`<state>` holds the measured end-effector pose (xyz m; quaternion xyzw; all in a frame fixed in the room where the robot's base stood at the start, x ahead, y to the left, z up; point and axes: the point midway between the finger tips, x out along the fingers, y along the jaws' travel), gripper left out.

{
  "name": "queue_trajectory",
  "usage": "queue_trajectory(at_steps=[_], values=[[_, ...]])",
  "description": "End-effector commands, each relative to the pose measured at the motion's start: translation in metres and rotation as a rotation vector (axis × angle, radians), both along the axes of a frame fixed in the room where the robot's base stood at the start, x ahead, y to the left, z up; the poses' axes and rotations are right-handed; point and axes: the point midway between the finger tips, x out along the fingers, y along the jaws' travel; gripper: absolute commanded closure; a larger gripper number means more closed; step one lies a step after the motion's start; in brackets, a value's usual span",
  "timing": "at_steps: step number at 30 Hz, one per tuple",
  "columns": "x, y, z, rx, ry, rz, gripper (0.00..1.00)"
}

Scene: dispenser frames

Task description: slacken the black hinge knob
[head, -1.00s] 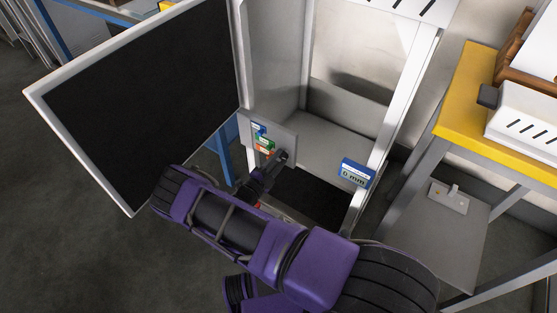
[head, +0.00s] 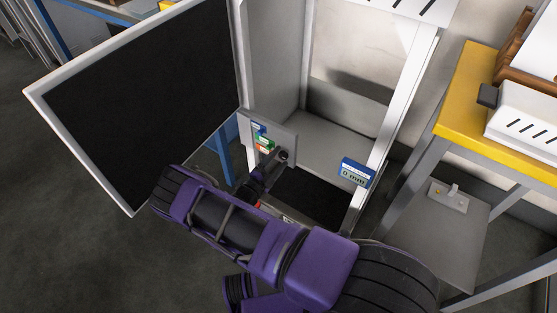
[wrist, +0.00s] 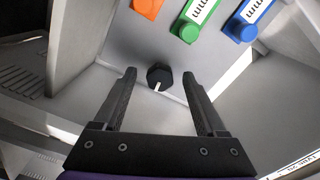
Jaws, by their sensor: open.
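The black hinge knob (wrist: 158,75) is a small dark faceted knob with a white mark on its lower side in the wrist view. It sits on a grey panel, below the coloured tags. In the head view the knob (head: 284,155) shows as a dark round spot on the panel's lower right part. My gripper (wrist: 159,77) is open, its two black fingers on either side of the knob in the picture, with gaps on both sides. I cannot tell how far the fingertips reach along the knob. In the head view my gripper (head: 273,163) is small and partly hidden by my arm.
Orange (wrist: 147,8), green (wrist: 187,28) and blue (wrist: 241,27) tags are on the panel by the knob. A large dark-faced door (head: 140,95) stands open at left. A blue "0 mm" label (head: 355,172) is on the frame's right post. A yellow-topped table (head: 470,95) stands at right.

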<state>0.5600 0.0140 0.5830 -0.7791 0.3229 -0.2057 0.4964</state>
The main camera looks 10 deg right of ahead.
Motion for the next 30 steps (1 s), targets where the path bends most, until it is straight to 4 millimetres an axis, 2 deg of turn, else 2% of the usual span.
queue_trajectory(at_steps=[5, 21, 30], values=[[-0.013, 0.015, 0.001, 0.0, 0.0, 0.003, 0.27], [-0.101, 0.102, 0.0, 0.001, 0.001, 0.003, 0.27], [-0.122, 0.123, 0.0, 0.0, 0.001, 0.001, 0.27]])
